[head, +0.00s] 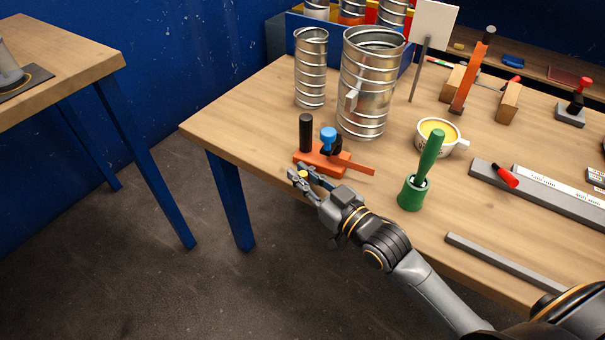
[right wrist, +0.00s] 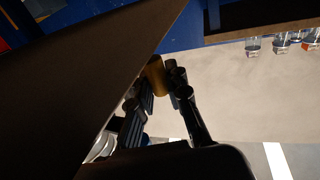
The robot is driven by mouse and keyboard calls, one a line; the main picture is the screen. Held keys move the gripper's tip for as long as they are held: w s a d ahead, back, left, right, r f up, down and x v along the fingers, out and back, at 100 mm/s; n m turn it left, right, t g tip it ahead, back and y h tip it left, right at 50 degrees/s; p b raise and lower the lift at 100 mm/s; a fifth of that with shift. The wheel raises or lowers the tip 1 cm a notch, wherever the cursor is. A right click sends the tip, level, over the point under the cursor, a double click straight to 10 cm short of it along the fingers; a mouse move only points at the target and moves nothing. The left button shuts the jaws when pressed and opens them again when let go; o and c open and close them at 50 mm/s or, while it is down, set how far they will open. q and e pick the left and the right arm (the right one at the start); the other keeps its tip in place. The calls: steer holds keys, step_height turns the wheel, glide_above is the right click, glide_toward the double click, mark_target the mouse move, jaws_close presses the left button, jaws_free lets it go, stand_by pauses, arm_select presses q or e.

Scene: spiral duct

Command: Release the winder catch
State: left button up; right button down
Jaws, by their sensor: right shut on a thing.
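The orange winder (head: 322,163) stands at the near left part of the workbench, with a black post (head: 306,132) and a blue knob (head: 328,139) on top and a flat orange bar sticking out to the right. My right gripper (head: 301,174) is at its near side, by the bench's front edge, shut on a small yellow knob (head: 303,174). In the right wrist view the yellow knob (right wrist: 155,75) is a short cylinder between the fingers (right wrist: 159,86). Whether it is the winder's catch, and how it joins the winder, I cannot tell. My left gripper is out of view.
Two spiral metal ducts (head: 369,85) (head: 311,68) stand behind the winder. A green holder with a green-handled tool (head: 412,192) stands to the right, near a yellow-filled cup (head: 438,136). Grey bars (head: 513,266) lie on the right. Another table (head: 60,60) is at the left.

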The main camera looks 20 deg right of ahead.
steer(key=c, duration=1.3)
jaws_free()
steer(key=shift+s, duration=0.1)
steer(key=v, duration=1.1)
steer(key=shift+s+d, duration=0.15)
steer(key=shift+s, duration=0.25)
